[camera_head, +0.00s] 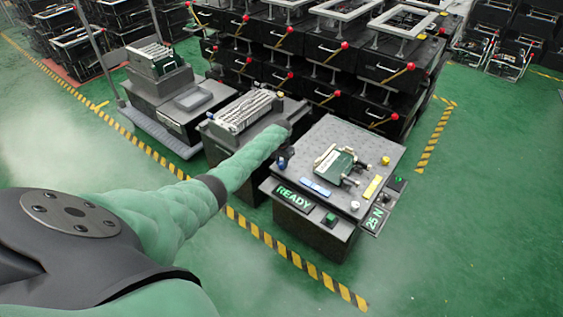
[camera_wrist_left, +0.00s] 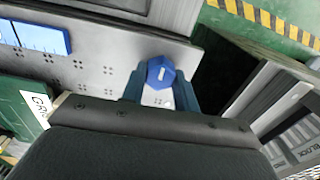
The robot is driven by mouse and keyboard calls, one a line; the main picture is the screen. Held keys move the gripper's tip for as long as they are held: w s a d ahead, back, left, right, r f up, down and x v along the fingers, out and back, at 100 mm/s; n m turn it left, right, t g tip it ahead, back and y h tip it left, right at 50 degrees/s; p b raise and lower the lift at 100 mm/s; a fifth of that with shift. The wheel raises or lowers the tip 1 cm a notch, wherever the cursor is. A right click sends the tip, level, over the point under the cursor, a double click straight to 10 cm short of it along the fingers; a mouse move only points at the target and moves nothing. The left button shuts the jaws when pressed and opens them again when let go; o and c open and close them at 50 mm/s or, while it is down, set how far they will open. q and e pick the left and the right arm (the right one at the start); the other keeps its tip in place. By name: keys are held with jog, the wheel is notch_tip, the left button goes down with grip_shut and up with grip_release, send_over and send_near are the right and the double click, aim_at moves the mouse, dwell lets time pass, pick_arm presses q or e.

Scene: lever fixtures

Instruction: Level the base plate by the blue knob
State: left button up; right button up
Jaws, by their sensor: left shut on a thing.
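The base plate (camera_head: 372,139) is a grey perforated top on a black pedestal, at the right of centre in the head view. It also shows in the left wrist view (camera_wrist_left: 100,68). The blue knob (camera_wrist_left: 161,72) is faceted and sits at the plate's corner in the wrist view. My left gripper (camera_wrist_left: 160,88) is shut on the blue knob, with a dark blue finger on each side of it. In the head view my left gripper (camera_head: 283,153) is at the plate's left corner and mostly covers the knob there. My right gripper is not in view.
A green fixture (camera_head: 338,166) stands on the plate, with blue blocks (camera_head: 314,187), a yellow knob (camera_head: 386,160) and a white knob (camera_head: 355,206) around it. Panels read "READY" (camera_head: 293,198) and "25 N" (camera_head: 375,217). Black crates with red-tipped levers (camera_head: 330,70) stand behind. Green floor is clear at right.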

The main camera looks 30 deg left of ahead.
pick_arm(q)
jog(key=m, duration=0.2)
jog(key=shift+m, duration=0.4)
jog(key=m, duration=0.2)
jog(key=shift+m, duration=0.4)
jog(key=m+b, duration=0.1)
jog(key=m, duration=0.3)
jog(key=shift+m, duration=1.1)
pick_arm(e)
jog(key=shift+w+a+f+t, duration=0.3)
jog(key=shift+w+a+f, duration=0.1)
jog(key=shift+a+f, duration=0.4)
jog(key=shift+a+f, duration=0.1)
pick_arm(q)
jog(key=o, duration=0.9)
jog(key=shift+o, duration=0.4)
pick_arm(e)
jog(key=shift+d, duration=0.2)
